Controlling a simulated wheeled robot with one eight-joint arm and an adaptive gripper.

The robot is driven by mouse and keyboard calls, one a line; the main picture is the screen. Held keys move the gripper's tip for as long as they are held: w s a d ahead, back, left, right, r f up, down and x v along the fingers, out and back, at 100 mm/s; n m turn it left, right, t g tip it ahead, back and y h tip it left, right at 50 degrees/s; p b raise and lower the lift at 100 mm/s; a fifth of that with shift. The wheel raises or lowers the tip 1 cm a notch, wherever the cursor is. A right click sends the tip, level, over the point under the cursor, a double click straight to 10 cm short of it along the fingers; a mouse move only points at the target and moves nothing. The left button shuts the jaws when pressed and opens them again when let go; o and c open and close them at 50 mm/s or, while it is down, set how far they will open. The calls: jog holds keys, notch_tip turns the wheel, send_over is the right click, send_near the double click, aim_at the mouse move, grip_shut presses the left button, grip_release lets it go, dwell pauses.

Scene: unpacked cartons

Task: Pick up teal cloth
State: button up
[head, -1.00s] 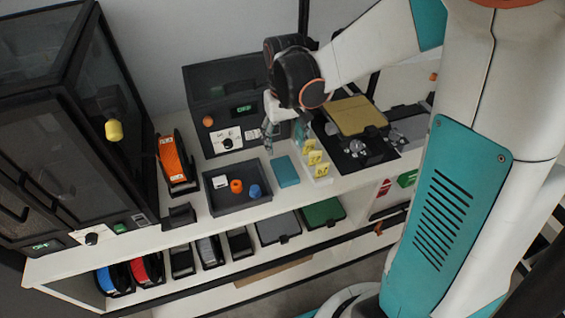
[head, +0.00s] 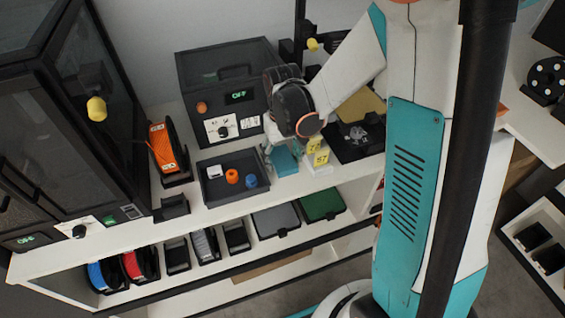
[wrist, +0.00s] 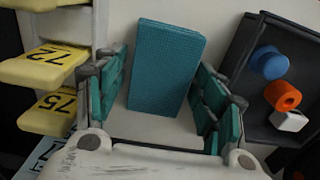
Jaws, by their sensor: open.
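The teal cloth (wrist: 164,64) is a flat, folded rectangle with a woven texture, lying on the white shelf top. In the head view the cloth (head: 284,162) shows partly behind my gripper, to the right of the dark tray. My gripper (wrist: 160,98) is open, with its teal-padded fingers on either side of the cloth's near part in the wrist view. The cloth lies between the fingers with gaps on both sides. In the head view my gripper (head: 282,155) is over the cloth and partly hidden by my wrist.
A dark tray (head: 208,200) holding white, orange and blue small parts stands close on the cloth's left. Yellow numbered tags (head: 318,152) on a white holder stand close on its right. A dark box with a display (head: 216,95) stands behind.

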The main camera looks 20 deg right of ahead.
aim_at(283, 157)
jog(key=shift+r, duration=0.1)
jog(key=shift+c, duration=0.5)
jog(key=c, duration=0.7)
notch_tip(283, 157, up, 20)
jog(key=p, duration=0.6)
jog(key=o, duration=0.4)
jog(key=c, duration=0.3)
jog(key=shift+d, duration=0.1)
